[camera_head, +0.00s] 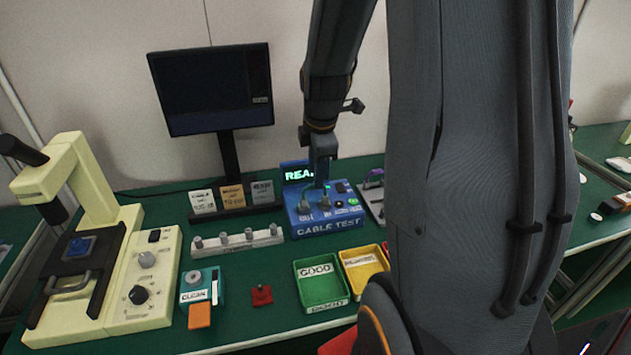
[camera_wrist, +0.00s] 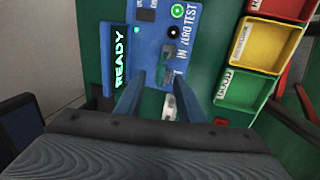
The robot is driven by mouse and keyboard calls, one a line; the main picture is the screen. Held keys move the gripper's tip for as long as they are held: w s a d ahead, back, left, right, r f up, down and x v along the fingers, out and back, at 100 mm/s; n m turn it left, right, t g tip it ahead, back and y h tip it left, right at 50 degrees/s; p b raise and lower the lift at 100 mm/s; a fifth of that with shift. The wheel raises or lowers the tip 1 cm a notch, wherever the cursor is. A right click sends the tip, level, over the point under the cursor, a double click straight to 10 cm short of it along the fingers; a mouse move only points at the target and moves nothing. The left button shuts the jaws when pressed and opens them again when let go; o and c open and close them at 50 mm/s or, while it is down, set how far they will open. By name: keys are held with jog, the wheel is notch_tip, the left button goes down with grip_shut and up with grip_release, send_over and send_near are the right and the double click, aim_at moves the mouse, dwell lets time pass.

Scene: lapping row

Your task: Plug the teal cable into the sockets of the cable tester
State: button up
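The blue cable tester (camera_head: 338,226) stands on the green bench, its lit display (camera_head: 298,174) partly hidden by my arm in the head view. In the wrist view the tester (camera_wrist: 150,32) shows a display (camera_wrist: 120,58) reading READY. Two grey plugs stand upright at its front sockets, a left one (camera_head: 303,207) and a right one (camera_head: 325,202). A thin teal cable (camera_head: 308,189) seems to arc between them. My gripper (camera_head: 322,183) is just above the tester. In the wrist view its fingers (camera_wrist: 160,80) are apart, with nothing visibly clamped. How deep the plugs sit is unclear.
A white rack (camera_head: 238,243) with several grey pegs lies left of the tester. A green tray (camera_head: 322,306) labelled GOOD and a yellow tray (camera_head: 362,289) stand in front. A monitor (camera_head: 212,88) rises behind; a cream press (camera_head: 150,285) stands at left.

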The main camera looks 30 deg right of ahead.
jog(key=shift+v, duration=0.8)
